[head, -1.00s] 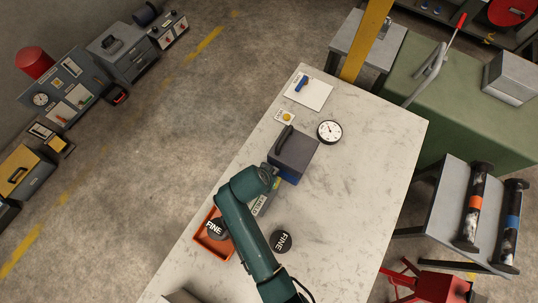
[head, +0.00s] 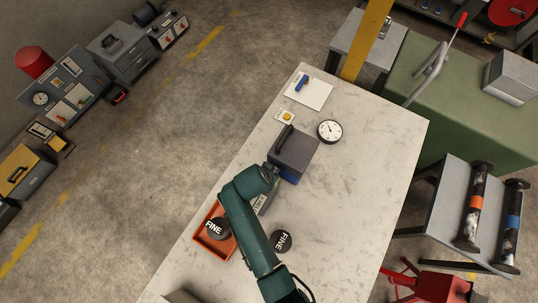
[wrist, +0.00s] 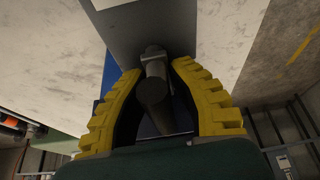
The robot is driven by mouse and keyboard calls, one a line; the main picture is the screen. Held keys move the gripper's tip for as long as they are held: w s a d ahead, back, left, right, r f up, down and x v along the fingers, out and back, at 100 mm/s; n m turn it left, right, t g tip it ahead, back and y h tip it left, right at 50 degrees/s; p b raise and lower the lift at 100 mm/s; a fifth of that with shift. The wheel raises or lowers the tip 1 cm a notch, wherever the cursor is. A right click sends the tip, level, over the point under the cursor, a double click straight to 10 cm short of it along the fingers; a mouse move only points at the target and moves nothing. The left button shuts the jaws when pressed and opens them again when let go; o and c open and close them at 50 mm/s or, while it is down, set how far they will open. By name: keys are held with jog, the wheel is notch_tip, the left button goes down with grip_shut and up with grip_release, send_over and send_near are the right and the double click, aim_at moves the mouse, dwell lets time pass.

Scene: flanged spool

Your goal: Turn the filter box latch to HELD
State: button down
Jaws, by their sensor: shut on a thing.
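The filter box (head: 293,150) is a grey box with a dark handle on its lid, standing on the pale bench. In the wrist view its grey face (wrist: 150,22) fills the top middle. The latch (wrist: 154,88) is a dark, round-ended lever standing out from that face. My gripper (wrist: 158,68) has its yellow fingers on both sides of the latch and is shut on it. In the head view my arm hides the latch and the fingers. A pale label (head: 263,202) beside my arm is partly covered, so the latch's setting cannot be read.
An orange tray (head: 228,250) holds a dark disc marked FINE (head: 216,228). Another FINE disc (head: 281,241) lies right of my arm. A round gauge (head: 329,131), a yellow button plate (head: 286,117) and a white sheet (head: 308,92) lie beyond the box. The bench's right side is clear.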

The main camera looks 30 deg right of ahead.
jog(key=shift+n+p, duration=0.45)
jog(key=shift+n, duration=0.05)
jog(key=shift+f, duration=0.15)
jog(key=c, duration=1)
grip_release()
jog(key=shift+a, duration=0.1)
jog(key=v, duration=1.2)
jog(key=shift+s+d, duration=0.15)
jog(key=shift+d, duration=0.1)
